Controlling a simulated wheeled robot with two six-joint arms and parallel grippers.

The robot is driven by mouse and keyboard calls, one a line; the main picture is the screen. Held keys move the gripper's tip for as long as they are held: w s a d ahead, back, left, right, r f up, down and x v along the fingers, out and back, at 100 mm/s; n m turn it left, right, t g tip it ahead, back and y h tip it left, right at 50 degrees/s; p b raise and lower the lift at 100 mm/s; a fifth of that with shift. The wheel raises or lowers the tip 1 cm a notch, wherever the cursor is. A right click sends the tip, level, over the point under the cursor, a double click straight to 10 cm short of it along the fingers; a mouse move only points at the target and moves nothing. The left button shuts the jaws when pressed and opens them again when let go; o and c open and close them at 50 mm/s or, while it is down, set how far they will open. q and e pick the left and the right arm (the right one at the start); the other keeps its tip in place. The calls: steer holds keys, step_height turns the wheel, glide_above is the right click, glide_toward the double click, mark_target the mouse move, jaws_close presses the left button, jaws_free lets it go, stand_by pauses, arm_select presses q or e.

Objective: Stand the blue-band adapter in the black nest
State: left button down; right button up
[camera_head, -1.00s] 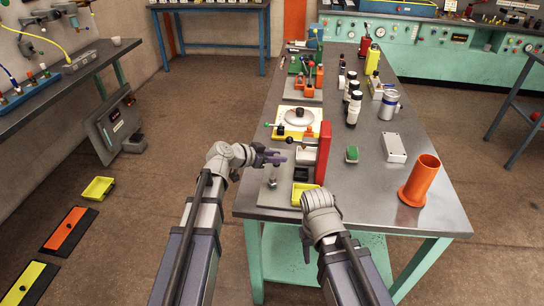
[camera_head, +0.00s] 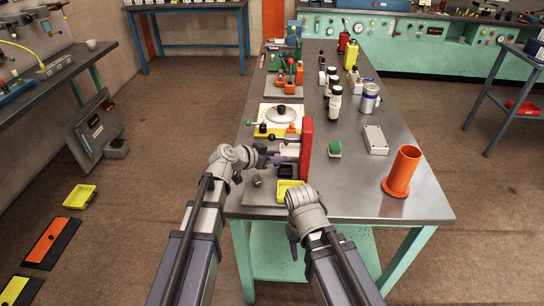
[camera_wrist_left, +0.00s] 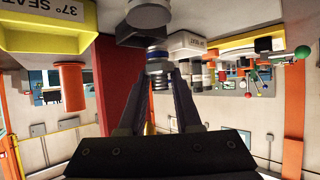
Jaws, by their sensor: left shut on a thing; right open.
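My left gripper (camera_head: 276,159) is over the near left of the bench, close to the black nest (camera_head: 286,171). In the left wrist view, which looks upside down, its fingers (camera_wrist_left: 160,82) are shut on a metallic adapter (camera_wrist_left: 156,66). A little blue shows between the fingers. The adapter's free end points toward the dark nest (camera_wrist_left: 143,36); I cannot tell whether they touch. In the head view the adapter is hard to make out. My right gripper (camera_head: 293,233) is open, low in front of the bench edge; its fingers are mostly hidden by its wrist.
A red upright panel (camera_head: 307,149) stands just right of the nest.

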arm_select(q)
steer(key=shift+d+f, duration=0.1)
steer(key=shift+d, duration=1.15)
steer(key=shift+d+f, duration=0.15)
steer(key=shift+d, duration=0.05)
steer(key=shift+f+b, duration=1.1)
steer(key=shift+b, duration=0.3)
steer(key=c, duration=0.5)
jaws_free()
steer(key=shift+f, duration=0.1)
